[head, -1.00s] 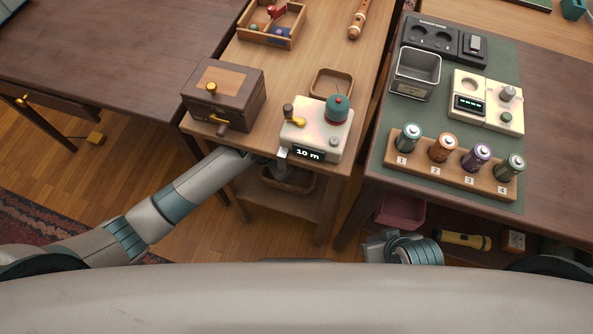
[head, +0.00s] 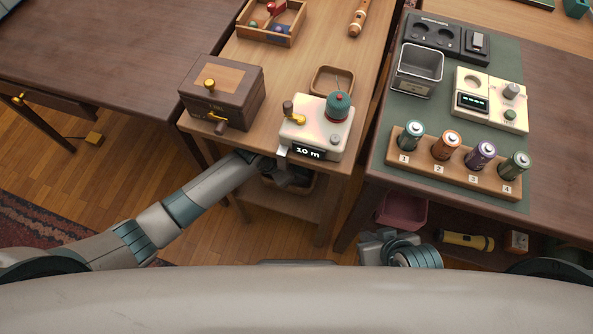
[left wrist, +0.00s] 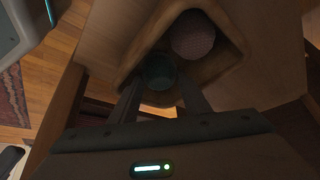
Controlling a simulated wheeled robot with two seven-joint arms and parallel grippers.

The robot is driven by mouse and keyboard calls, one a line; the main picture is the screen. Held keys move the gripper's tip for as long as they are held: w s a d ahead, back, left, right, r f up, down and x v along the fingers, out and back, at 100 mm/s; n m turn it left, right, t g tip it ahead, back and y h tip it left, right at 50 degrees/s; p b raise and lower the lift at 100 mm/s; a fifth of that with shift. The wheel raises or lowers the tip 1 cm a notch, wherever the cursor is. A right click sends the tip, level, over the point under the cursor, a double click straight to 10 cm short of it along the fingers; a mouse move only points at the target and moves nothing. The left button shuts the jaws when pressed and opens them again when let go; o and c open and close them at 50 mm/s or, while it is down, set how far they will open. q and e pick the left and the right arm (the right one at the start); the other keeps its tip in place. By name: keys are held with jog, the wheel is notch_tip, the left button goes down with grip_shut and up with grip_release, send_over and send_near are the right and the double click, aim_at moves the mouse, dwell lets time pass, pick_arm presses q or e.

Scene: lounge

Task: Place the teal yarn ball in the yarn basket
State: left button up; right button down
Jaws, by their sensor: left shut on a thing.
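My left gripper (head: 285,175) reaches under the front of the middle table, at the lower shelf. In the left wrist view its fingers (left wrist: 160,88) are shut on a dark teal yarn ball (left wrist: 158,69). The yarn basket (head: 312,184) is on that shelf, partly hidden by my gripper. In the left wrist view the ball is over the near part of the basket (left wrist: 234,58), beside a mauve yarn ball (left wrist: 195,36) in it. Shadow hides whether the teal ball touches the basket. My right gripper (head: 372,248) is low at the front; its jaws are unclear.
A pink bin (head: 402,212) is under the right table.

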pick_arm(q)
jog(key=shift+f, duration=0.3)
pick_arm(e)
jog(key=shift+a+r, duration=0.15)
jog(key=shift+a, duration=0.1)
jog(key=shift+d, duration=0.1)
pick_arm(q)
jog(key=o, duration=0.8)
jog(key=shift+f, duration=0.1)
jog(key=shift+o, duration=0.2)
jog(key=p+v, duration=0.1)
jog(key=v, duration=0.6)
jog(key=shift+r+p, duration=0.35)
pick_arm(e)
jog(key=shift+s+d+g+h, duration=0.2)
jog(key=shift+s+d+g, duration=0.15)
jog(key=shift+d, duration=0.25)
jog(key=shift+s+d+g+h, duration=0.2)
jog(key=shift+s+d+g, duration=0.1)
jog(key=shift+d, duration=0.25)
